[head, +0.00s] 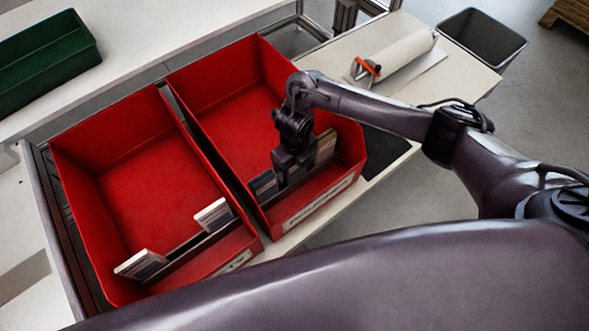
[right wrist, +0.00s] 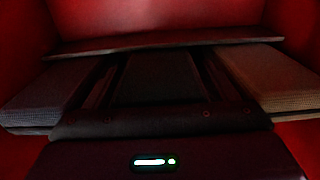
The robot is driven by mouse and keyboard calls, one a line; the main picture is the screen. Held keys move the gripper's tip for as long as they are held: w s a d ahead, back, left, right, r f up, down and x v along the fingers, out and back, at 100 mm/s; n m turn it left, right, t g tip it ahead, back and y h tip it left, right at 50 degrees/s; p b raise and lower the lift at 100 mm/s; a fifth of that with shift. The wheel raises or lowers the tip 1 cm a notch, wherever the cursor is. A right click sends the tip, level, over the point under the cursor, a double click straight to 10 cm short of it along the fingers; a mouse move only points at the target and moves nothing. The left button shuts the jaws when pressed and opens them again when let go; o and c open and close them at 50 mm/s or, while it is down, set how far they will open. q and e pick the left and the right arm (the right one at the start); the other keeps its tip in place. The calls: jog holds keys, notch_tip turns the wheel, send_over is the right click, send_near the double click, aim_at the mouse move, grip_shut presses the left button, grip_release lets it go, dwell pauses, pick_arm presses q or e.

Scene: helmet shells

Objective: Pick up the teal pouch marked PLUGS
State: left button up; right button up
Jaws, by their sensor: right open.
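My right gripper (head: 290,180) points down into the front of the right red bin (head: 232,95). It is open, among upright packets by the bin's front wall. A dark blue-grey packet (head: 263,185) stands just left of it, and a brown packet (head: 325,148) stands to its right. In the right wrist view, a dark flat shape (right wrist: 157,80) lies in the middle, between a grey packet (right wrist: 45,95) and a brownish one (right wrist: 270,80). No PLUGS mark is readable and no teal is clear, so I cannot tell which is the pouch. My left gripper is out of view.
The left red bin (head: 150,190) holds two pale packets, one at its front left (head: 140,264) and one at right (head: 213,215). A green bin (head: 45,60) stands at upper left. A white roll (head: 405,55) lies behind; a grey bin (head: 482,38) stands beyond.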

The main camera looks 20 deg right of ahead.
jog(key=c, duration=0.8)
jog(key=shift+r, duration=0.1)
